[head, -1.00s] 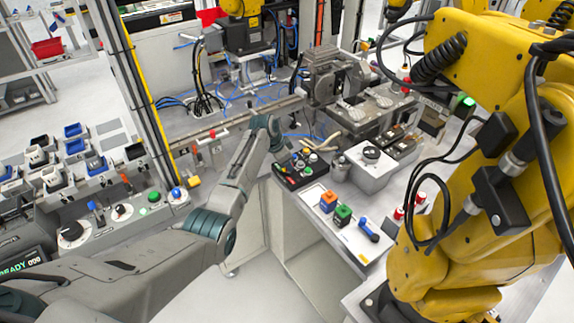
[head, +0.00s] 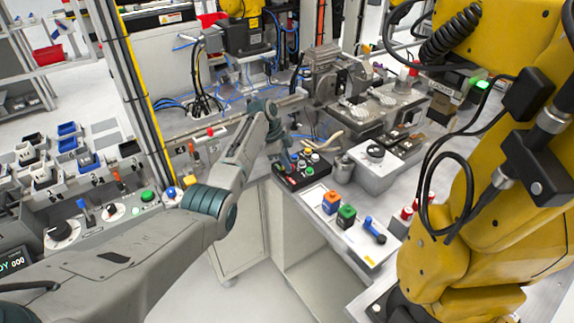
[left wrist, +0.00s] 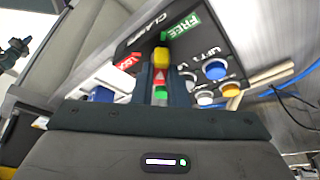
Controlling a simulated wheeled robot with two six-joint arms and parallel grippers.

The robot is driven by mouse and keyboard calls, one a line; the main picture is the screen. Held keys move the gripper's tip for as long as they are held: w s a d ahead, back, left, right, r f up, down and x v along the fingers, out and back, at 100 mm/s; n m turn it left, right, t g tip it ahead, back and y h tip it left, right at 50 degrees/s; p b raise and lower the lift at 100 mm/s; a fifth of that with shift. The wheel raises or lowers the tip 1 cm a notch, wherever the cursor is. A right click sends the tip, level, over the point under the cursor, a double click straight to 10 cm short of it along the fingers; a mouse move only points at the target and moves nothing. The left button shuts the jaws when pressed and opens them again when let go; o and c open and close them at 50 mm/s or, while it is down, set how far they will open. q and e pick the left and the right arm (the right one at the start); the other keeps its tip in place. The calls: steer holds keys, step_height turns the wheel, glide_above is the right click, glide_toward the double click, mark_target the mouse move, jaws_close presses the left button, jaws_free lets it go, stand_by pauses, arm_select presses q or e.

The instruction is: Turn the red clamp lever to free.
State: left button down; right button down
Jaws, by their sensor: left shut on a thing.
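The black clamp panel (head: 290,181) with coloured buttons sits on the grey bench in the head view. In the left wrist view, the panel (left wrist: 190,45) carries a CLAMP title, a green FREE label (left wrist: 181,35) and a red label (left wrist: 128,63). My left gripper (head: 284,160) reaches down onto the panel's left part. In the wrist view its two dark fingers (left wrist: 161,84) are shut around the red clamp lever (left wrist: 159,76), which shows only partly between them. Yellow and green parts also show in that gap. The lever's exact angle is hard to tell. My right gripper is not in view.
Blue, white and orange buttons (left wrist: 215,70) lie close right of the fingers. A large yellow robot arm (head: 480,220) fills the right side.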

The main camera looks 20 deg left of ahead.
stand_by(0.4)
arm_select(q)
steer(key=c, duration=1.4)
jaws_free()
steer(key=shift+c, duration=0.2)
steer(key=b+v, duration=0.3)
steer(key=v, duration=0.7)
steer(key=shift+r, duration=0.4)
steer(key=shift+a, duration=0.1)
